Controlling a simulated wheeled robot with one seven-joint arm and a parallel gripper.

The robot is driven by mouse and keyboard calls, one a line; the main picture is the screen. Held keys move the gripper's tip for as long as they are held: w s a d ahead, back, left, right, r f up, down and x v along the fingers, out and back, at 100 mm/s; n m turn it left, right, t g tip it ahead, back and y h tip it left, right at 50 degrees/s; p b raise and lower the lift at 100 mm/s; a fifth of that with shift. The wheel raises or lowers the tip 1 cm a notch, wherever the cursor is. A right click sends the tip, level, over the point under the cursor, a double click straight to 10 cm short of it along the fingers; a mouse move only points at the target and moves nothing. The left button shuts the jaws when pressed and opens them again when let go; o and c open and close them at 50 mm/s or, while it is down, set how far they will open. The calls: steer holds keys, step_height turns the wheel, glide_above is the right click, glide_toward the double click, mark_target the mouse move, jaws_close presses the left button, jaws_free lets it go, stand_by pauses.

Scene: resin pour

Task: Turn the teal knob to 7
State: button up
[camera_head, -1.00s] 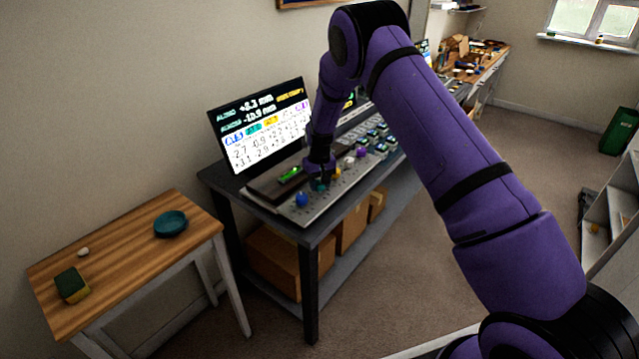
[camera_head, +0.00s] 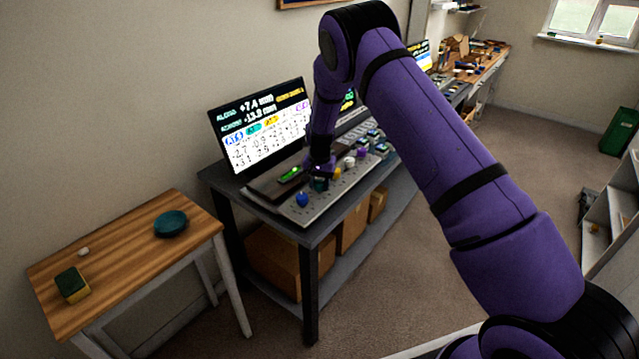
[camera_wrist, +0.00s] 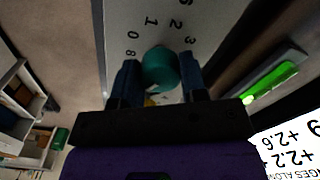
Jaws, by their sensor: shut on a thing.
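The teal knob (camera_wrist: 160,68) sits on the light panel between the two fingers of my gripper (camera_wrist: 158,82) in the wrist view. My gripper is shut on the knob. Printed numbers 0, 1, 2, 3 and 8 show around it; no pointer mark can be made out, and the 7 is not readable. In the head view the teal knob (camera_head: 319,185) shows just below my gripper (camera_head: 320,177), mostly covered by it.
A blue knob (camera_head: 302,199) stands left of the teal one, and yellow, white and purple knobs stand to the right. A screen (camera_head: 260,125) stands behind the panel. A green-lit bar (camera_wrist: 270,85) lies beside the knob. A side table (camera_head: 130,260) holds a teal dish and a sponge.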

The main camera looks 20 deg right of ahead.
mark_target(320, 182)
steer(key=shift+r, duration=0.1)
steer(key=o, duration=0.9)
step_height(320, 182, up, 11)
steer(key=shift+f, duration=0.15)
